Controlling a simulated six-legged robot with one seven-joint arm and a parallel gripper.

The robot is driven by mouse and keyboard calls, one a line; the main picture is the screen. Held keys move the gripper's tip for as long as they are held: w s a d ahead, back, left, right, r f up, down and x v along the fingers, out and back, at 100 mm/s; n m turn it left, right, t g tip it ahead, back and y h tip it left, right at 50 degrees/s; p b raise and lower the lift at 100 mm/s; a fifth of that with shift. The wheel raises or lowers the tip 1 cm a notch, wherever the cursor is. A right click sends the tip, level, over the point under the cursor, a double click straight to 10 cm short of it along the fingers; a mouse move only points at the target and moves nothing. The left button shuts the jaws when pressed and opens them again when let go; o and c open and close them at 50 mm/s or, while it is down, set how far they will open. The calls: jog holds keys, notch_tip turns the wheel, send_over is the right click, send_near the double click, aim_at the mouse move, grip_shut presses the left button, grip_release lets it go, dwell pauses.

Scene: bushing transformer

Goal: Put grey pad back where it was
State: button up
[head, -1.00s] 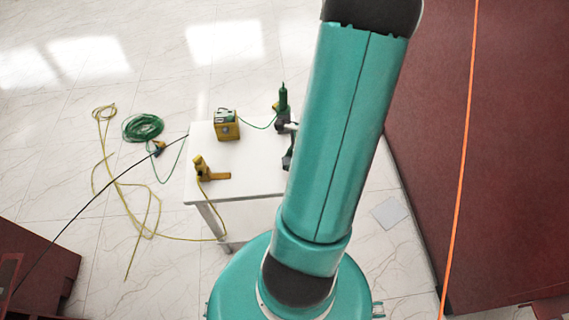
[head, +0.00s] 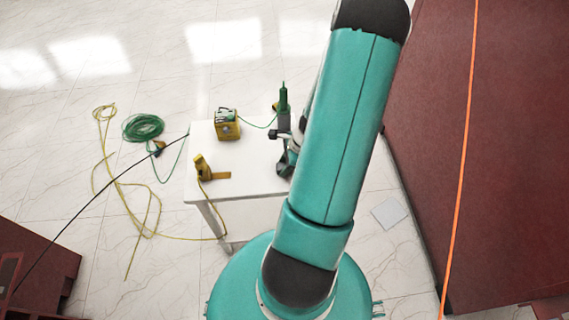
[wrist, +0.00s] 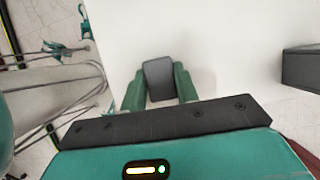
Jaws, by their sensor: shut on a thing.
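The grey pad (wrist: 158,78) is a small dark grey block in the wrist view. It sits between the two green fingers of my gripper (wrist: 160,90), which is shut on it. The white table top (wrist: 220,45) shows beneath and around it. I cannot tell whether the pad touches the table. In the head view my gripper (head: 285,165) is over the right part of the white table (head: 240,172), partly hidden by my arm. The pad cannot be made out there.
A yellow-green box (head: 227,127), a yellow tool (head: 202,168) and a green tool (head: 283,101) are on the table. A dark grey block (wrist: 301,68) is right of the pad. Cables (head: 142,127) lie on the floor at left. A dark red wall (head: 430,150) stands at right.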

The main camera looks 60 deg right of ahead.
jog(key=o, duration=0.9)
jog(key=shift+o, duration=0.2)
jog(key=v, duration=1.2)
jog(key=w+a+r+n+h, duration=0.1)
jog(key=w+a+r+n, duration=0.4)
jog(key=a+r+n, duration=0.3)
jog(key=w+a+r+n+h, duration=0.1)
jog(key=w+a+r+n, duration=0.4)
jog(key=a+r+n, duration=0.3)
jog(key=s+a+r+n+t, duration=0.1)
jog(key=s+a+r+n, duration=0.1)
jog(key=a+r+n, duration=0.3)
jog(key=s+a+r+n+t, duration=0.1)
jog(key=a+r+n, duration=0.5)
jog(key=a, duration=0.6)
jog(key=shift+s+a+n+h, duration=0.3)
jog(key=shift+s+n+h, duration=0.1)
jog(key=shift+s, duration=0.2)
jog(key=shift+r, duration=0.1)
